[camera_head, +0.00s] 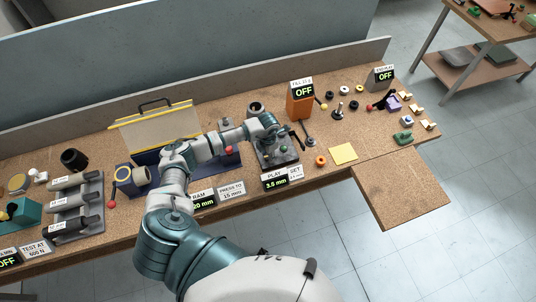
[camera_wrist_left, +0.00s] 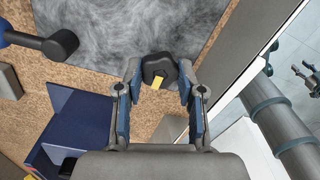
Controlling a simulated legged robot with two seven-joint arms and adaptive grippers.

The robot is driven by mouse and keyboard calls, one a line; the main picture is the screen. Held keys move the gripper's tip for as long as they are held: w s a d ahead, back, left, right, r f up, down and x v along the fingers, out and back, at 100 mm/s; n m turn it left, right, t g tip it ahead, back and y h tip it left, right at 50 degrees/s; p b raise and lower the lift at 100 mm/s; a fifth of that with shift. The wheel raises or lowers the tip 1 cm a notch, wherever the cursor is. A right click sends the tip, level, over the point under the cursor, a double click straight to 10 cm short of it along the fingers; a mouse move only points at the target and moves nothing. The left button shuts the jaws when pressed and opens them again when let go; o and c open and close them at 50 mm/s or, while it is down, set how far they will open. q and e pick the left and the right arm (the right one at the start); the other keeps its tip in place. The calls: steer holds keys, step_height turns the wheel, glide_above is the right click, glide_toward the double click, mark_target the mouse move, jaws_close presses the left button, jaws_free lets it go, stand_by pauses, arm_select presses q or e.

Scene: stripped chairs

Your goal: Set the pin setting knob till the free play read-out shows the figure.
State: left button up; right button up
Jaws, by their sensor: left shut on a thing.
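My left gripper (camera_head: 266,126) reaches over the grey fixture (camera_head: 286,158) on the bench. In the left wrist view its two fingers (camera_wrist_left: 158,92) are shut on a black knob (camera_wrist_left: 157,66) with a yellow mark, beside a grey streaked plate (camera_wrist_left: 120,30). I take this as the pin setting knob; in the head view the gripper hides it. The play read-out (camera_head: 274,181) at the bench front shows 3.5 mm. A set card (camera_head: 296,172) stands to its right; its figure is too small to read surely. My right gripper is not in view.
An orange box (camera_head: 299,105) with an OFF display stands behind right of the fixture. A yellow pad (camera_head: 343,153) and an orange ring (camera_head: 320,160) lie to the right, with several small parts beyond.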

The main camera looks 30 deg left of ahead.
arm_select(q)
steer(key=shift+w+r, duration=0.1)
steer(key=o, duration=1.1)
steer(key=shift+o, duration=0.2)
step_height(320, 180, up, 12)
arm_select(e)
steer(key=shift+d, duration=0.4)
